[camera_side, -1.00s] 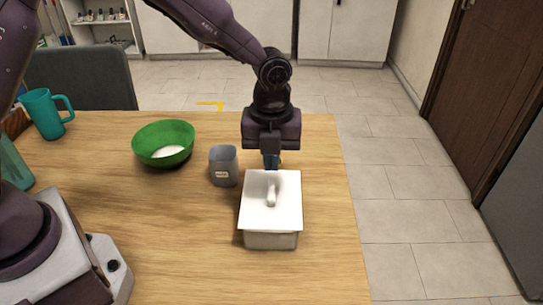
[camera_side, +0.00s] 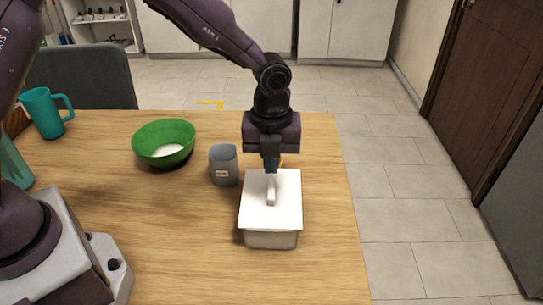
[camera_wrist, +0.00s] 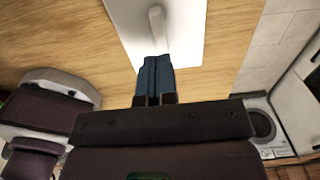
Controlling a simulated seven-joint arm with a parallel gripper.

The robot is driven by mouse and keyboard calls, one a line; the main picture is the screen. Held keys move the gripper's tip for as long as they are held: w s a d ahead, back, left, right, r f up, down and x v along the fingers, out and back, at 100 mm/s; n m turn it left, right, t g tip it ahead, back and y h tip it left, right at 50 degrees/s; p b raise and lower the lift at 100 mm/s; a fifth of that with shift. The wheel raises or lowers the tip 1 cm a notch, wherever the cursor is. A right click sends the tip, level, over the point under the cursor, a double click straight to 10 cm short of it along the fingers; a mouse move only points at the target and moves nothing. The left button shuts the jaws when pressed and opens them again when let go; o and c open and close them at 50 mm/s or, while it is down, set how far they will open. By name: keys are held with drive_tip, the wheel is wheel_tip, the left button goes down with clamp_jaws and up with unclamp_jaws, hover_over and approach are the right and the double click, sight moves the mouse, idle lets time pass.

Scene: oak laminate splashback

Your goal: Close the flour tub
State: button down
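The flour tub (camera_side: 271,240) is a pale, boxy container near the right edge of the wooden table. A flat white lid (camera_side: 286,205) with a raised bar handle (camera_side: 271,193) lies over its top; I cannot tell whether it is fully seated. The lid also shows in the wrist view (camera_wrist: 190,25). My gripper (camera_side: 271,170) points down at the far end of the handle. In the wrist view its blue fingers (camera_wrist: 155,62) are together, with the handle showing beyond their tips. Contact with the handle or lid is unclear.
A grey cup (camera_side: 223,167) stands just left of the tub. A green bowl (camera_side: 163,140) with white contents is farther left, and a teal mug (camera_side: 45,112) is at the far left. The table front of the tub is clear.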

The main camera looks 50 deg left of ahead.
sight(271, 188)
drive_tip(key=shift+f, duration=2.4)
drive_tip(key=shift+r, duration=0.15)
drive_tip(key=shift+r, duration=3.4)
